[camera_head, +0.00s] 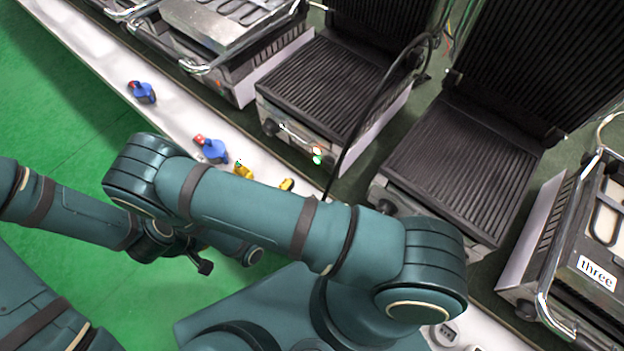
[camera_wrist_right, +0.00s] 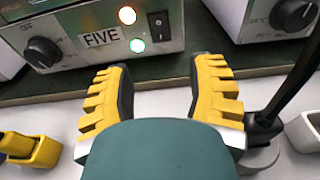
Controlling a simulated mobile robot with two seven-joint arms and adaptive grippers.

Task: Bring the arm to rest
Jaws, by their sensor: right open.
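My right arm crosses the middle of the head view, its forearm running left from the elbow. My right gripper shows only as a small yellow fingertip patch (camera_head: 287,184) behind the forearm, over the white ledge. In the right wrist view the gripper (camera_wrist_right: 161,72) has two yellow ribbed fingers with dark pads, spread wide apart. Nothing is between them. They are in front of the grill labelled FIVE (camera_wrist_right: 100,38), with its lit lamps beyond. Another of my arms enters at the left; its gripper fingers cannot be made out.
A black cable (camera_wrist_right: 298,85) stands close to the right finger. Blue-and-red items (camera_head: 142,92) lie along the white ledge (camera_head: 105,65). Another grill (camera_head: 455,165) stands farther right. The green floor is clear.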

